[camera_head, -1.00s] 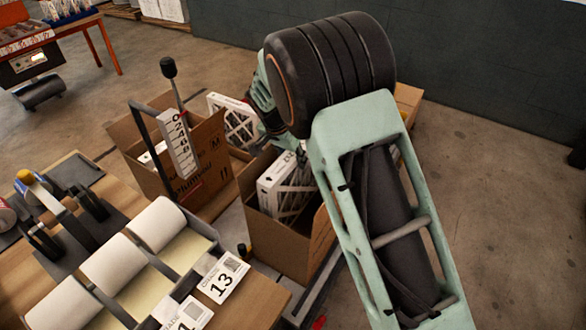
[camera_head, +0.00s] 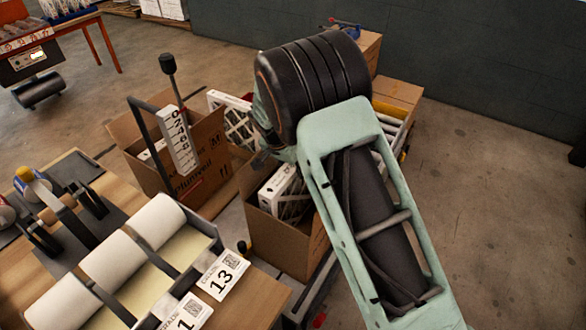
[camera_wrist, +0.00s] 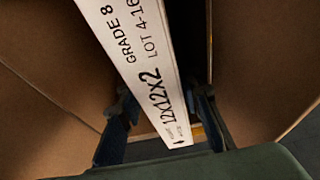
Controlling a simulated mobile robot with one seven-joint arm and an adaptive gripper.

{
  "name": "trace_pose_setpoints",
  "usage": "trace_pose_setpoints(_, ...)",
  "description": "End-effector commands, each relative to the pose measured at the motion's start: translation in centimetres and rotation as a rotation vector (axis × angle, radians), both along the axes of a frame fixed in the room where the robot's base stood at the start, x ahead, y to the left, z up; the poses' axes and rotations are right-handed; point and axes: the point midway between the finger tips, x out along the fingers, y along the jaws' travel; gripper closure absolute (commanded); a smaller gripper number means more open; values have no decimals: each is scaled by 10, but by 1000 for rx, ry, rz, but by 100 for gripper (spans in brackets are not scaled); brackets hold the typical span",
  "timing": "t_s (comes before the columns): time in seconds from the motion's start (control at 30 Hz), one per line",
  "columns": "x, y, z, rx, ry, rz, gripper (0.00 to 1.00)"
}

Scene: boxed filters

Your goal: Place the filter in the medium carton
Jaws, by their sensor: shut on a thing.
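My gripper (camera_wrist: 160,125) is shut on a white filter (camera_wrist: 142,62), with a finger on each side of its printed edge, which reads "12x12x2" and "GRADE 8". Brown cardboard walls (camera_wrist: 40,100) rise on both sides of it in the wrist view. In the head view, a white filter (camera_head: 283,186) sits partly inside the near open carton (camera_head: 280,235) and appears to be the held one. My arm hides most of the gripper there. Another open carton (camera_head: 205,150), with a mark that looks like M, stands to the left. A second filter (camera_head: 232,122) shows behind it.
A wooden bench (camera_head: 258,295) with several white rolls (camera_head: 157,220) and number cards (camera_head: 222,275) fills the lower left. A post with a dark knob (camera_head: 167,64) rises by the left carton. More boxes (camera_head: 398,92) stand behind my arm. The floor at right is clear.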

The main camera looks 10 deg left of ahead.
Motion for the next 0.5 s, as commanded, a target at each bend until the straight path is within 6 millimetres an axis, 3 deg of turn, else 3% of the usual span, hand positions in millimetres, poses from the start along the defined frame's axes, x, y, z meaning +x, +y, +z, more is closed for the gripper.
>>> trace_pose_setpoints(0.3,0,0,-5,1,-1,0,100)
trace_pose_setpoints(0.33,0,0,-5,0,0,0,67)
trace_pose_setpoints(0.5,0,0,-5,0,0,0,51)
